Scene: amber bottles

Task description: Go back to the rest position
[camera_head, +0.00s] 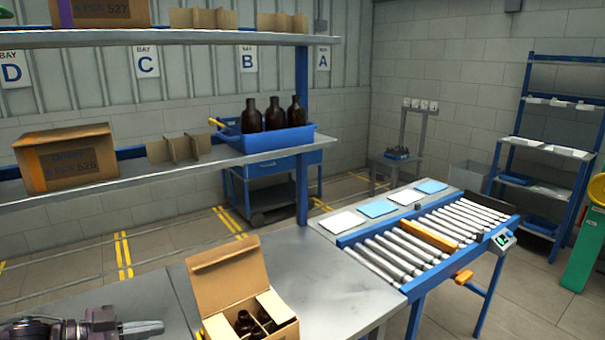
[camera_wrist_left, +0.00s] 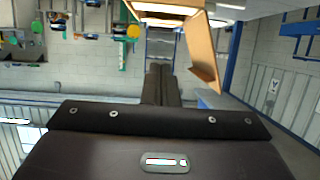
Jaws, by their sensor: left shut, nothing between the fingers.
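My left gripper (camera_head: 143,327) is low at the left of the head view, over the grey table. Its fingers are together with nothing between them. In the left wrist view its fingers (camera_wrist_left: 161,84) also show side by side. An open cardboard box (camera_head: 255,298) with dark amber bottles (camera_head: 246,324) inside stands on the table to the right of the gripper, apart from it. Part of a cardboard box also shows in the wrist view (camera_wrist_left: 203,50). My right gripper is not in view.
A shelf (camera_head: 110,180) above the table carries a blue tray (camera_head: 262,142) with three amber bottles (camera_head: 274,115), a closed carton (camera_head: 66,158) and cardboard dividers (camera_head: 180,150). A roller conveyor (camera_head: 425,240) stands at the right. The table (camera_head: 335,290) right of the open box is clear.

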